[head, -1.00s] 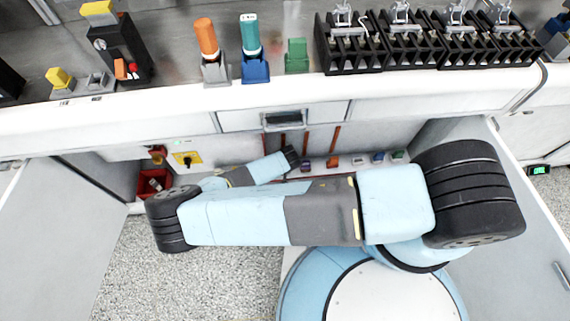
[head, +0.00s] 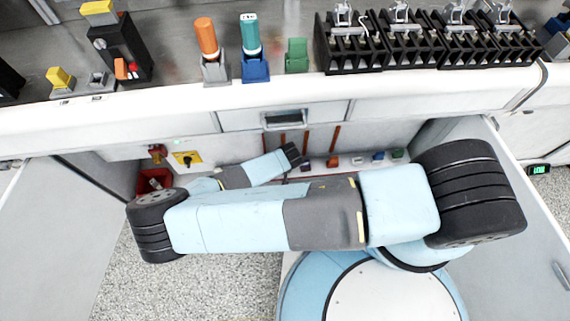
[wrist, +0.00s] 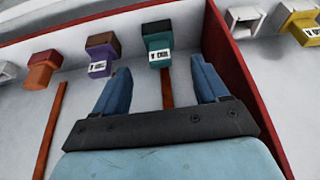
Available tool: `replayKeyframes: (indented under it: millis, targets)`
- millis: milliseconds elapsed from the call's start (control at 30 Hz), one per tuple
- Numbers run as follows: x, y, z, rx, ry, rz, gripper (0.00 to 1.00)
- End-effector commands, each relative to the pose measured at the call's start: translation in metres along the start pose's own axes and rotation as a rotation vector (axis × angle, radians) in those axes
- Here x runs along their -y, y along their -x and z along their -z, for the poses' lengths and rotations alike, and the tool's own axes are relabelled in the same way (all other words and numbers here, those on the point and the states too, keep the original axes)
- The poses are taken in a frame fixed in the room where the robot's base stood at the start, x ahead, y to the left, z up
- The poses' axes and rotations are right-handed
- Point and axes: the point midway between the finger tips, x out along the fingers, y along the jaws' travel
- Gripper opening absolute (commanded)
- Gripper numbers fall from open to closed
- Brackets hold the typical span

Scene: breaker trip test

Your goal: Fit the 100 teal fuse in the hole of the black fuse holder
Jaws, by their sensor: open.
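In the wrist view, a teal fuse-like block (wrist: 158,50) with a dark top and a white label stands on the pale floor of a compartment. The label's number is too small to read for certain. My gripper (wrist: 158,68) is open and empty, with one blue finger on each side of the block's line and the block just beyond the fingertips. In the head view my gripper (head: 293,157) is a small dark end inside the open cabinet below the counter. I cannot pick out the black fuse holder for certain.
In the wrist view, purple (wrist: 103,50) and orange (wrist: 42,68) blocks stand left, and a red wall (wrist: 228,40) runs close on the right. On the counter stand a teal-topped piece in a blue base (head: 253,70), a black unit (head: 120,45) and black terminal blocks (head: 350,55).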

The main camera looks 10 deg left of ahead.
Motion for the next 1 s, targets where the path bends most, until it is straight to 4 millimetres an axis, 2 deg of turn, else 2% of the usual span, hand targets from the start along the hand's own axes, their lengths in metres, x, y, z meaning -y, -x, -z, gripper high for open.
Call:
replayKeyframes:
  millis: [200,400,600,1000]
  targets:
    - [0.001,0.044,0.000,-0.001,0.000,0.001,0.73]
    - [0.001,0.071,0.000,0.000,0.000,0.002,0.73]
    - [0.000,0.082,-0.001,0.000,0.000,0.001,0.73]
    - [0.000,0.082,0.000,0.000,0.000,0.001,0.73]
